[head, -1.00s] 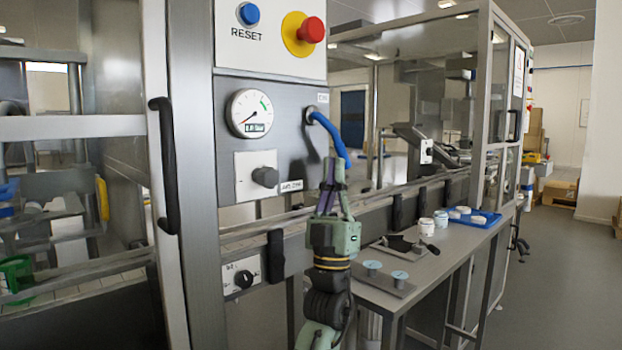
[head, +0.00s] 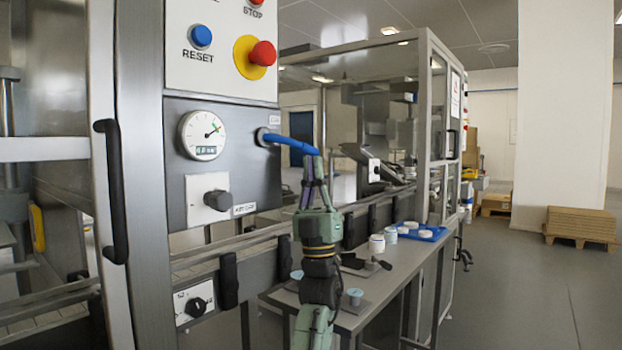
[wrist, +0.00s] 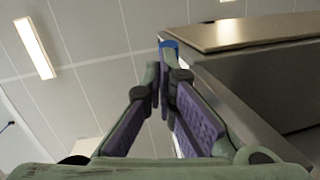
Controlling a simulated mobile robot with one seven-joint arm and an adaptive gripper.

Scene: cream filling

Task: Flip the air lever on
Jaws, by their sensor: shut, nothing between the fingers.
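The blue air lever (head: 290,142) sits at the upper right of the grey panel. It points right from its pivot, sloping slightly down and nearly level. The gauge (head: 202,135) to its left has its needle up to the right at the green band. My gripper (head: 315,160) points up with its fingers shut and empty. Its tips are at the lever's free end; I cannot tell whether they touch it. In the wrist view, my gripper (wrist: 160,75) shows with a bit of the blue lever (wrist: 168,43) just beyond the tips.
A dark knob (head: 217,200) is on a white plate below the gauge. A red emergency button (head: 262,54) and a blue reset button (head: 201,37) are above. A grey table (head: 400,268) with cups and a blue tray (head: 430,232) stands right of my arm. Open floor lies further right.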

